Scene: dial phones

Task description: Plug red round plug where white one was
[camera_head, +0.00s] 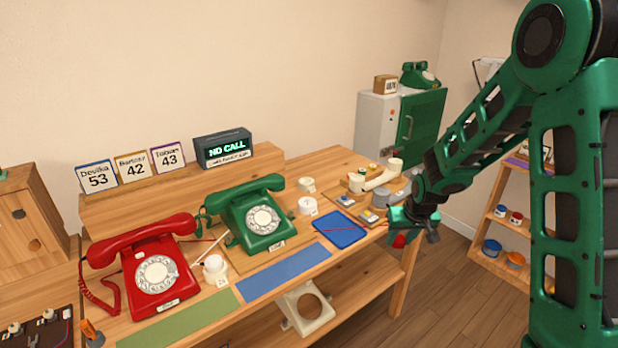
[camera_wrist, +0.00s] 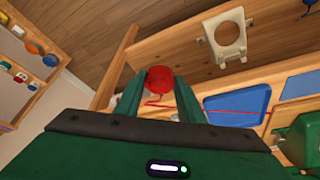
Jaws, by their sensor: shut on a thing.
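My gripper (camera_head: 406,232) is shut on a red round plug (camera_wrist: 160,79), held between its two fingertips in the wrist view. In the head view the red plug (camera_head: 399,241) shows just under the fingers, off the right front edge of the table. A thin red cord (camera_wrist: 240,112) lies across the blue tray in the wrist view. A dark panel (camera_head: 40,334) with white knob-like parts (camera_head: 48,315) is cut off at the bottom left. An orange piece (camera_head: 92,333) stands beside it. I cannot tell which white piece is the white plug, nor which socket it came from.
A red dial phone (camera_head: 155,268) and a green one (camera_head: 256,214) stand on the wooden table (camera_head: 345,270). A white round piece (camera_head: 214,268) sits between them. The blue tray (camera_head: 340,230) lies to their right. A shelf (camera_head: 510,236) with small cans stands at the right.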

